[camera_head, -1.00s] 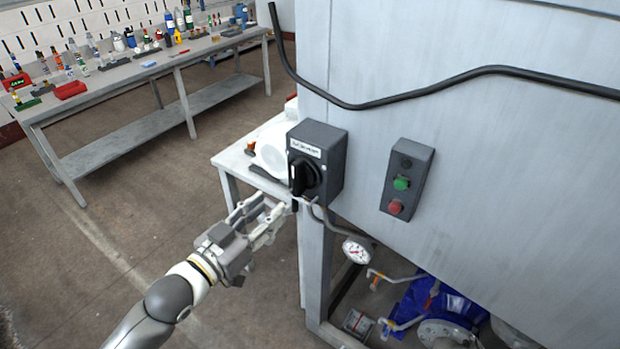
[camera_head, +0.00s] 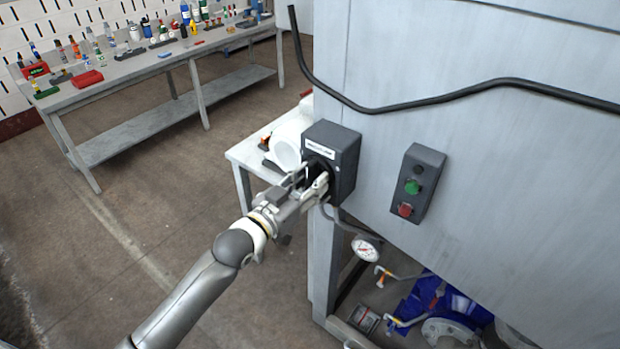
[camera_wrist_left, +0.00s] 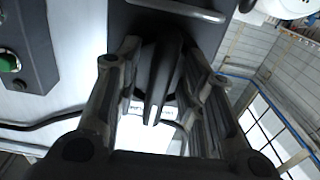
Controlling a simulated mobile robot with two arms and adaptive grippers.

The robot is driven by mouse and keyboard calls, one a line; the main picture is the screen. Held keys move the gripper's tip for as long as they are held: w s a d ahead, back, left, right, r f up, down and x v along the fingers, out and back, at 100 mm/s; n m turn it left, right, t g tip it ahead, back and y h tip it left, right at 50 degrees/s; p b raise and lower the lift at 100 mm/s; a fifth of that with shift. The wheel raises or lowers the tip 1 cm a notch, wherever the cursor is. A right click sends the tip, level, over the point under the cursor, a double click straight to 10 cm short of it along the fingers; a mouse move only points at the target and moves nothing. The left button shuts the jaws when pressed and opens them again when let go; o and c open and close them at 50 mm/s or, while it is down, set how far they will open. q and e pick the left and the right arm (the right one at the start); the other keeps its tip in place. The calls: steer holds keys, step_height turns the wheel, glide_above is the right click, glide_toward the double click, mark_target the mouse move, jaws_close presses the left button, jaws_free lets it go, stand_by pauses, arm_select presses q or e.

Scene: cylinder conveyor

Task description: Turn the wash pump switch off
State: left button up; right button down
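The wash pump switch is a dark grey box (camera_head: 343,152) with a pale label, fixed to the left corner of the grey cabinet. Its black rotary knob (camera_wrist_left: 163,78) shows in the left wrist view, pointing down that picture. In the head view the knob is mostly hidden behind my fingers. My left gripper (camera_head: 311,182) is at the front of the switch; it also shows in the left wrist view (camera_wrist_left: 165,65). Its fingers stand open on either side of the knob, with a narrow gap visible on the left. I cannot tell whether the right finger touches. My right gripper is out of view.
A button box (camera_head: 418,184) with green and red buttons is on the cabinet (camera_head: 480,180) to the right. A black cable (camera_head: 450,95) runs above. A gauge (camera_head: 366,249) and blue pump (camera_head: 430,300) are below. A white side table (camera_head: 245,155) stands behind my gripper.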

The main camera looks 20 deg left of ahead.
arm_select(q)
jaws_close()
stand_by(0.3)
steer(key=shift+m, duration=0.3)
steer(key=m+p, duration=0.1)
steer(key=m, duration=0.2)
steer(key=shift+w+r+m, duration=0.1)
steer(key=shift+m, duration=0.3)
steer(key=m, duration=0.4)
steer(key=shift+a+m+p, duration=0.1)
steer(key=shift+m+p, duration=0.2)
steer(key=shift+p, duration=0.1)
steer(key=m, duration=0.4)
steer(key=shift+r, duration=0.1)
steer(key=shift+a+m+p, duration=0.1)
steer(key=shift+m+p, duration=0.3)
steer(key=shift+m, duration=2)
